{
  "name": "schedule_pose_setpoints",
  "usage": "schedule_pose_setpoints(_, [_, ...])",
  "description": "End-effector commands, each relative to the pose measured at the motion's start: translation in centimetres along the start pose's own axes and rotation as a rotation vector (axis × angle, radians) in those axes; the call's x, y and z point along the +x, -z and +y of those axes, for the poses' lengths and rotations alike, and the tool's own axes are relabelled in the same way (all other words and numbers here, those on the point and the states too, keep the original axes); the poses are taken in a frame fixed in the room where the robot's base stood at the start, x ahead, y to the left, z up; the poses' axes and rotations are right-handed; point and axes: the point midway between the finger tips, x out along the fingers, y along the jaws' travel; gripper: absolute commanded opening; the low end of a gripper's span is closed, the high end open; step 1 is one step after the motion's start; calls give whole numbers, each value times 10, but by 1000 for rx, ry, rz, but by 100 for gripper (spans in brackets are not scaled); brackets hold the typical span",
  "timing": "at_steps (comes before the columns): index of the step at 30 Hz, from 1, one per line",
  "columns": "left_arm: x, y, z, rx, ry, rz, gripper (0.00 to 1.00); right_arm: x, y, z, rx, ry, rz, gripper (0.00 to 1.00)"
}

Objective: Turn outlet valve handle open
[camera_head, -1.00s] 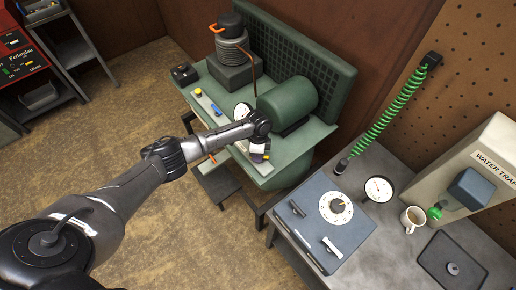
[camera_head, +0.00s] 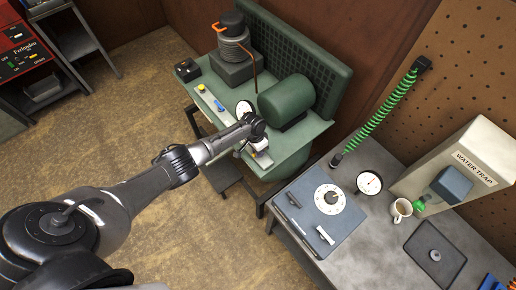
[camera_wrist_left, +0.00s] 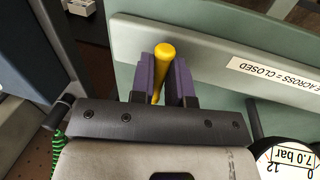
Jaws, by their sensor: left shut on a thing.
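The yellow outlet valve handle (camera_wrist_left: 163,58) is between the purple finger pads of my left gripper (camera_wrist_left: 165,85) in the left wrist view. The gripper is shut on it, and its rounded end sticks out past the pads. The handle is in front of a pale green strip with a label (camera_wrist_left: 272,74) that partly reads "ACROSS = CLOSED". In the head view my left gripper (camera_head: 260,154) is at the front edge of the green compressor bench (camera_head: 290,150); the fingers and handle are small and partly hidden there. My right gripper is not in view.
A gauge reading 7.0 bar (camera_wrist_left: 292,157) is close by in the wrist view. A yellow knob (camera_head: 201,87) and blue lever (camera_head: 219,105) sit on the bench's front strip. A grey workbench (camera_head: 390,235) with a dial box (camera_head: 318,205), mug (camera_head: 402,208) and water trap (camera_head: 465,165) stands right.

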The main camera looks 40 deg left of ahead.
Motion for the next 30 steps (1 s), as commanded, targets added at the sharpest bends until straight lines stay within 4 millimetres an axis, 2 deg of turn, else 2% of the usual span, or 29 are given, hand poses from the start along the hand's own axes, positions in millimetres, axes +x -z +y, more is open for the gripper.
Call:
schedule_pose_setpoints(20, [0, 1, 2, -48, -4, 12, 0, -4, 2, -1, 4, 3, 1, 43])
schedule_pose_setpoints(21, [0, 1, 2, -48, -4, 12, 19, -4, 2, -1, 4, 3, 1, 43])
schedule_pose_setpoints(27, [0, 1, 2, -48, -2, 11, 38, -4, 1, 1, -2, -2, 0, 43])
schedule_pose_setpoints(30, [0, 0, 1, -48, -1, 11, 39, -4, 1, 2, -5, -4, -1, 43])
